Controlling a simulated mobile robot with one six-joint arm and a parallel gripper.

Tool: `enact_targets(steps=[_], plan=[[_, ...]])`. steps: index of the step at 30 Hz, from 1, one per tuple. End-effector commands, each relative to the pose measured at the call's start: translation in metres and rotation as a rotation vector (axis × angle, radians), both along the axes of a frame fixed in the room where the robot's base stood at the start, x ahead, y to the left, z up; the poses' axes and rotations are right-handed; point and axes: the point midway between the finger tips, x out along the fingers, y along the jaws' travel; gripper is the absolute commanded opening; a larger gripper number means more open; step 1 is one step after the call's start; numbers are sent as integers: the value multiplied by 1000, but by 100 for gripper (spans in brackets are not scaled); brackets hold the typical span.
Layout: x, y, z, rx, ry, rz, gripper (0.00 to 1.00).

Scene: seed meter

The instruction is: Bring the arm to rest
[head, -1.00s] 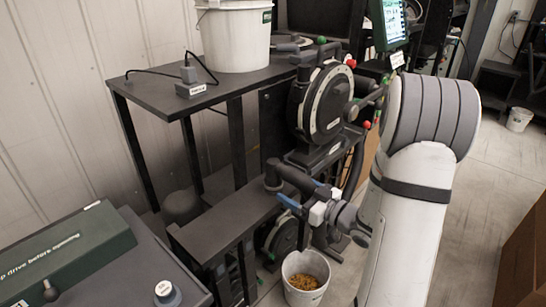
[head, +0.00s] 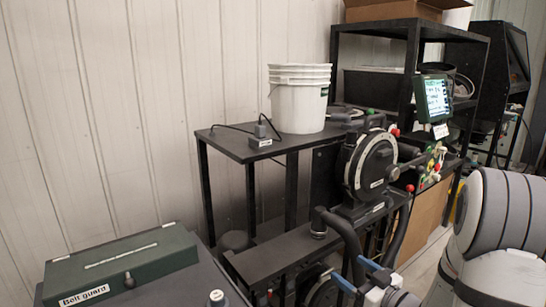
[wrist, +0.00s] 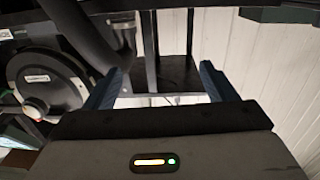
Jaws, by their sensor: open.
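My arm (head: 510,225) stands at the right of the head view, with its grey ribbed joint on top. My gripper (head: 362,279) is at the bottom of that view, in front of the seed meter's stand. In the wrist view my gripper (wrist: 155,90) shows two blue fingers spread wide apart with nothing between them. The seed meter (head: 372,165), a round black and pale disc housing, stands behind and above my gripper in the head view. Its round housing also shows at the left of the wrist view (wrist: 45,80).
A white bucket (head: 298,105) stands on a black table (head: 235,148) by the wall. A green belt guard box (head: 120,268) lies on a grey bench at the lower left. A small screen (head: 434,98) and a black shelf (head: 408,40) stand behind the meter. A black hose (head: 345,240) curves near my gripper.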

Motion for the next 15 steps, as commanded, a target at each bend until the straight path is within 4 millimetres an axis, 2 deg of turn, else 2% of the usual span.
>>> enact_targets(steps=[8, 15], plan=[[14, -2, 8, -132, 75, -101, 78], [21, -13, 22, -267, 177, -245, 78]])
